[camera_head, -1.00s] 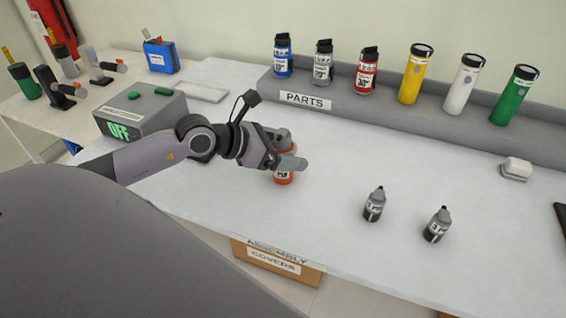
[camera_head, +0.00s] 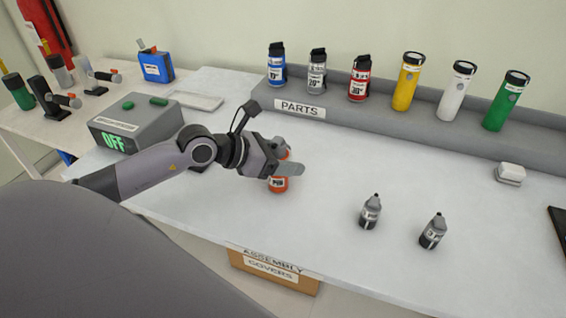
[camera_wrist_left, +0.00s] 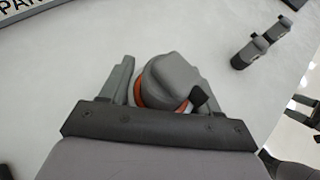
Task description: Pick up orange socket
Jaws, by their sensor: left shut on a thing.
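The orange socket (camera_head: 278,185) is upright at the middle of the white table, with an orange body, a pale label and a grey top. My left gripper (camera_head: 283,160) is around it and shut on it, hiding part of its upper body. In the left wrist view the socket's grey cap and orange rim (camera_wrist_left: 146,98) show between the two fingers of my left gripper (camera_wrist_left: 160,80). I cannot tell whether its base touches the table.
Two small grey bottles (camera_head: 370,212) (camera_head: 433,232) stand to the right on the table. A grey PARTS shelf (camera_head: 400,118) with several canisters runs along the back. A grey box reading OFF (camera_head: 135,128) is at left.

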